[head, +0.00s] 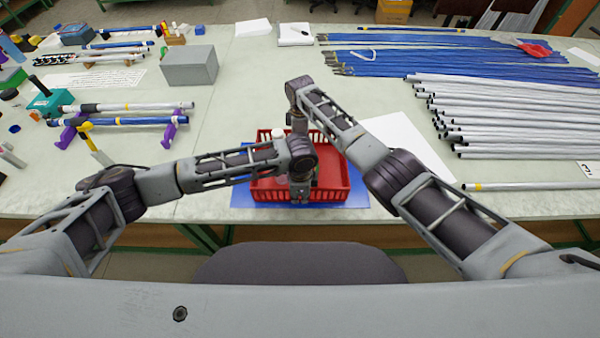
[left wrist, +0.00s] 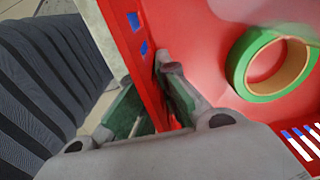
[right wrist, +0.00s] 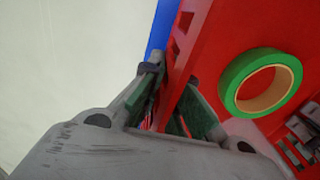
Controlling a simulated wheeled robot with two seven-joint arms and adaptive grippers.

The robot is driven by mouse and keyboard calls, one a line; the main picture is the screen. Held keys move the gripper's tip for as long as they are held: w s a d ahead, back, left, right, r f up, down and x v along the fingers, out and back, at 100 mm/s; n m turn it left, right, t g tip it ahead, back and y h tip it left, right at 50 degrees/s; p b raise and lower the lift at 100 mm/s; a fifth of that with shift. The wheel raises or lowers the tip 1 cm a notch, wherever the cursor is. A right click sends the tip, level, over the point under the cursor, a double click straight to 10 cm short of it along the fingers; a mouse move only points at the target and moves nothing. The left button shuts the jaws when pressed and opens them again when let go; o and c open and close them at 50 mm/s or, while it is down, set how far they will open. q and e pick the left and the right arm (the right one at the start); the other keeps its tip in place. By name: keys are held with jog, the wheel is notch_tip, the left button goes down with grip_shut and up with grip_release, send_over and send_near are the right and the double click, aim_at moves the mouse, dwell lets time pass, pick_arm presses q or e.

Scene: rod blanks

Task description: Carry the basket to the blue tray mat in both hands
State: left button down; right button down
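The red basket (head: 334,190) is upright over the blue tray mat (head: 242,200), whose edges show on both sides of it. I cannot tell whether it touches the mat. My left gripper (left wrist: 150,88) is shut on the basket's near wall, one finger inside and one outside. My right gripper (right wrist: 172,85) is shut on the far wall in the same way. A green tape roll (left wrist: 272,64) lies in the basket and also shows in the right wrist view (right wrist: 260,82). In the head view my forearms hide much of the basket.
A white sheet (head: 385,140) lies right of the basket, with white rods (head: 510,120) and blue rods (head: 450,60) beyond. A grey box (head: 190,66) stands back left. Rods on purple stands (head: 130,121) lie at left. The table's front edge is close to the basket.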

pick_arm(q)
jog(key=shift+f, duration=0.15)
pick_arm(e)
jog(key=shift+f, duration=0.1)
pick_arm(q)
jog(key=c, duration=1.6)
grip_release()
jog(key=shift+c, duration=0.2)
pick_arm(e)
jog(key=c, duration=1.6)
grip_release()
jog(key=shift+c, duration=0.2)
pick_arm(q)
jog(key=shift+r, duration=6.05)
pick_arm(e)
jog(key=shift+r, duration=6)
pick_arm(q)
jog(key=shift+f, duration=0.1)
